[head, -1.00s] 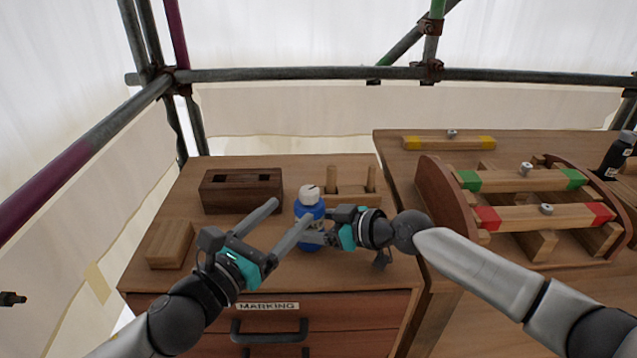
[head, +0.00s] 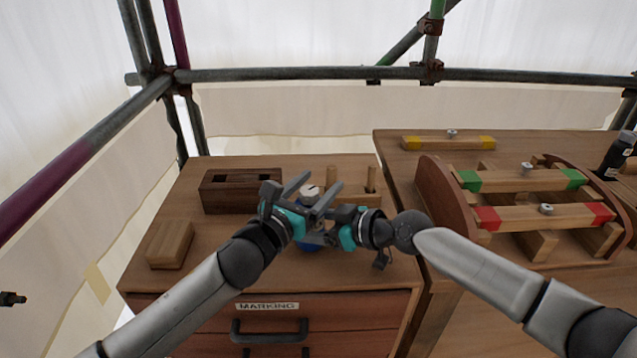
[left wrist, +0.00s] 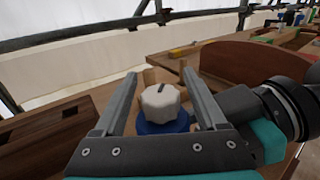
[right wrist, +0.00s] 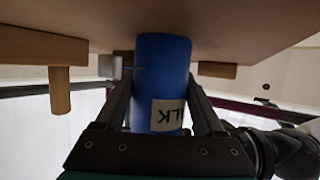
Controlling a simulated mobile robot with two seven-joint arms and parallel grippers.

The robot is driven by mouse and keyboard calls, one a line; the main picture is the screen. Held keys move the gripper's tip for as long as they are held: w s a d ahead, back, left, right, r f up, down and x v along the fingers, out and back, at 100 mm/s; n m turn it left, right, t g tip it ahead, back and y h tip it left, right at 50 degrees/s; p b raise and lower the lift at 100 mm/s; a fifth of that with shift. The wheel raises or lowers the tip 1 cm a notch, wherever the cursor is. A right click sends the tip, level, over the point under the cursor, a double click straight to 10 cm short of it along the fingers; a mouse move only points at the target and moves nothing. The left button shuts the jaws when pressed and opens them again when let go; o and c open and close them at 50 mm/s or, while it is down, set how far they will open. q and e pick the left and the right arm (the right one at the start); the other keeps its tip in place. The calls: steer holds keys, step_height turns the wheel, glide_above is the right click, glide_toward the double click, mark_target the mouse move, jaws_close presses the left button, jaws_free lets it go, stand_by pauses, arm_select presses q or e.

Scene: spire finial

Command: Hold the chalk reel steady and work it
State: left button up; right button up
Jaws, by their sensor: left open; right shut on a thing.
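The chalk reel is a blue bottle-shaped body with a ridged white cap. In the head view its white cap (head: 309,191) shows between the fingers of my left gripper (head: 311,186), and most of its body is hidden. In the left wrist view the cap (left wrist: 160,103) sits between the open left fingers (left wrist: 160,85), apart from both. In the right wrist view the blue body (right wrist: 162,75), with a label ending in "LK", is between the fingers of my right gripper (right wrist: 163,100), which is shut on it from the right side.
A dark slotted wooden block (head: 242,192) and a lighter block (head: 170,244) sit left on the wooden cabinet top. A peg rack (head: 352,186) stands just behind the reel. The right bench (head: 400,165) carries a wooden cradle (head: 448,200) with colour-marked bars.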

arm_select(q)
steer(key=shift+w+d, duration=0.2)
steer(key=shift+w, duration=0.1)
jaws_close()
stand_by(0.5)
